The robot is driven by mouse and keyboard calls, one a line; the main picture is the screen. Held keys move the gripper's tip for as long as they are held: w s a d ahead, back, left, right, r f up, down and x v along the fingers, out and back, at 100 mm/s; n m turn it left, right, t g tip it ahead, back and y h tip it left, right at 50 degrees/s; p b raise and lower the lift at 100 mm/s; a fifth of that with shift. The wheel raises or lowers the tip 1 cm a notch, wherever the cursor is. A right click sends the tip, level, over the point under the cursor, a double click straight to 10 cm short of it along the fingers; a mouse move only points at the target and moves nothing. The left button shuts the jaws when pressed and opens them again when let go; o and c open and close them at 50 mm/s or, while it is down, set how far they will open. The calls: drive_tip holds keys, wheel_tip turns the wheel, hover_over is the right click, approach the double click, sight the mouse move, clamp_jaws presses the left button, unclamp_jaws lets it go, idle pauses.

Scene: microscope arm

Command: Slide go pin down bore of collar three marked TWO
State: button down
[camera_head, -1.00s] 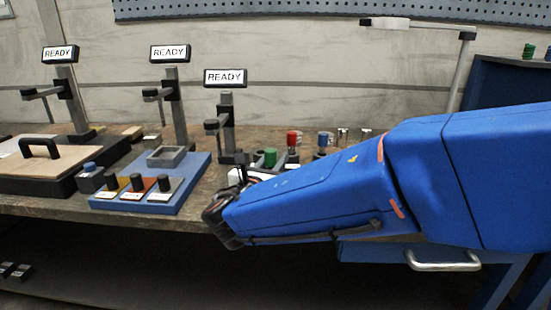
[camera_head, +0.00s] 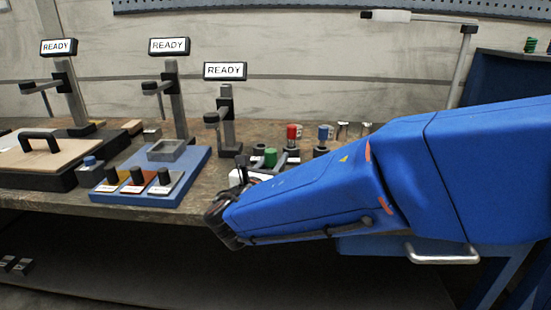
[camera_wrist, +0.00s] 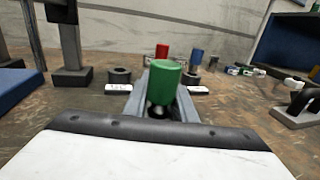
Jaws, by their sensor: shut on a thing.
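My gripper (camera_wrist: 163,104) has its grey fingers shut on a green-capped pin (camera_wrist: 162,84), which stands roughly upright between them. The cap also shows above my arm in the head view (camera_head: 270,157). The pin's lower end is hidden, so its height over the bench cannot be told. A dark ring collar (camera_wrist: 120,75) with a white label (camera_wrist: 118,88) stands left of the fingers. Another dark collar (camera_wrist: 193,78) stands to the right, with its label (camera_wrist: 197,89) in front. The label wording is too small to read.
Red-capped (camera_head: 292,133) and blue-capped (camera_head: 323,134) pins stand behind. Stands with READY displays (camera_head: 225,71) line the bench's back. A blue tray (camera_head: 150,204) with cards and black pegs lies left. Bare bench shows between collars and stands.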

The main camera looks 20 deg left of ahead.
drive_tip(key=c, duration=1.4)
unclamp_jaws()
drive_tip(key=shift+f, duration=0.1)
drive_tip(key=s, duration=1.7)
drive_tip(key=shift+s+a, duration=0.1)
drive_tip(key=shift+s, duration=0.15)
